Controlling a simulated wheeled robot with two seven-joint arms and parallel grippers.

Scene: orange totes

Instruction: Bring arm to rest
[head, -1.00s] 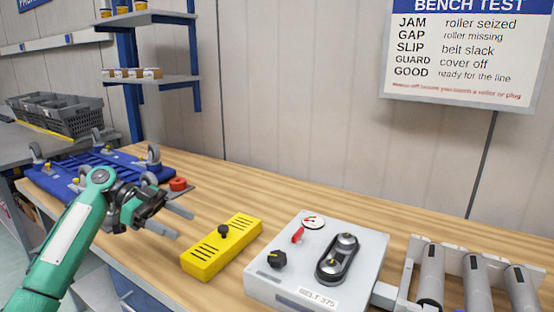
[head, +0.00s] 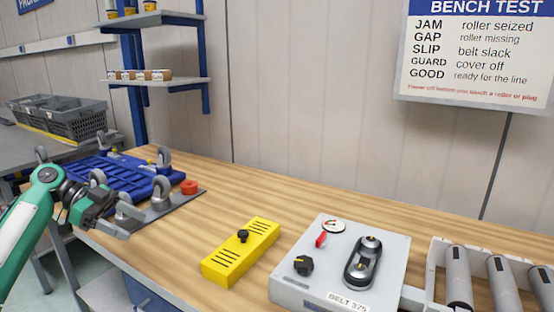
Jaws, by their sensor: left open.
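My left arm, green with a dark wrist, comes in from the left. Its gripper (head: 125,222) is open and empty, with its two grey fingers apart. It hangs near the bench's front left edge, in front of the blue caster-wheeled dolly (head: 120,177). A bare wood stretch lies between the gripper and the yellow slotted cover (head: 241,250), which has a black knob on top. My right gripper is not in view.
The wooden bench (head: 300,200) holds a grey belt tester (head: 318,268) with a dial, red lever and black knob, and a roller conveyor (head: 500,275) at right. A red button (head: 189,187) sits beside the dolly. Grey crates (head: 75,118) stand on the table behind.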

